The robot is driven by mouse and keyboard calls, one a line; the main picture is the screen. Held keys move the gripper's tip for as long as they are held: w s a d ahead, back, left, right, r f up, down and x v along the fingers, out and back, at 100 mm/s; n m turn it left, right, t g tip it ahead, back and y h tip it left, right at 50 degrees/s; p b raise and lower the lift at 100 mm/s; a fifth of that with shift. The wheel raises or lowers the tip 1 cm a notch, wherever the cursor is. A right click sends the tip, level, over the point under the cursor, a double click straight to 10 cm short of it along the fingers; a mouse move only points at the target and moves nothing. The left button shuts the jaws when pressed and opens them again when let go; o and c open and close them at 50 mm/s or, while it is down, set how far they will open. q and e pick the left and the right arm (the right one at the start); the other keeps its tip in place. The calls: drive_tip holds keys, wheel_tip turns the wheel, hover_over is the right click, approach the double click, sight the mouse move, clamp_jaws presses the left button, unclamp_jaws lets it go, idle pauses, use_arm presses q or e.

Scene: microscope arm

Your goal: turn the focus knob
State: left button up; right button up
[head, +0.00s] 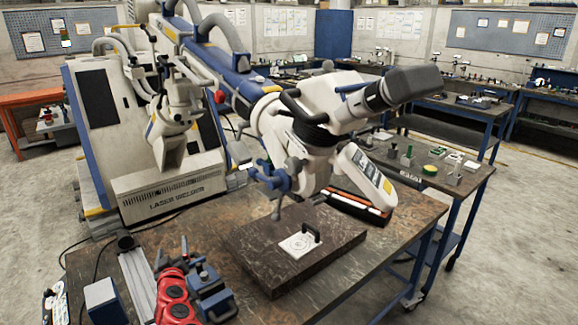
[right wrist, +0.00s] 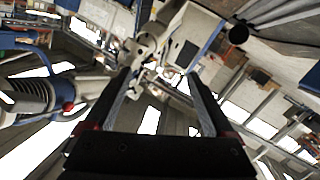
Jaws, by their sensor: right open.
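The white and blue microscope arm reaches over the table, with its white head (head: 300,140) and dark eyepieces (head: 412,85) at the upper right. A blue knob cluster (head: 272,180) sits low on the head's left side, and a red knob (head: 219,96) is higher on the arm. I cannot tell surely which is the focus knob. My right gripper (head: 171,247) is at the lower left, fingers pointing up and apart, left of the head and touching no knob. In the right wrist view its open fingers (right wrist: 158,80) hold nothing. My left gripper is not seen.
A dark slab (head: 340,238) with a white plate (head: 300,243) lies on the worktable (head: 415,222) under the head. A blue vise (head: 212,297) stands close to my right gripper. A white laser welder cabinet (head: 170,190) is behind. A side table (head: 470,180) holds small items.

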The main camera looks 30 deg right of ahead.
drive_tip(key=s+d+r+m+g+h, duration=0.35)
drive_tip(key=d+r+m+h, duration=0.4)
drive_tip(key=r, duration=0.45)
drive_tip(key=m+g+h, duration=0.6)
drive_tip(key=m+g, duration=0.6)
approach(288, 167)
drive_tip(key=shift+n+t, duration=0.25)
drive_tip(key=d+p, duration=0.6)
drive_tip(key=d, duration=0.3)
drive_tip(key=shift+w+d+r, duration=0.1)
drive_tip(key=shift+d, duration=0.65)
drive_tip(key=shift+c, duration=0.3)
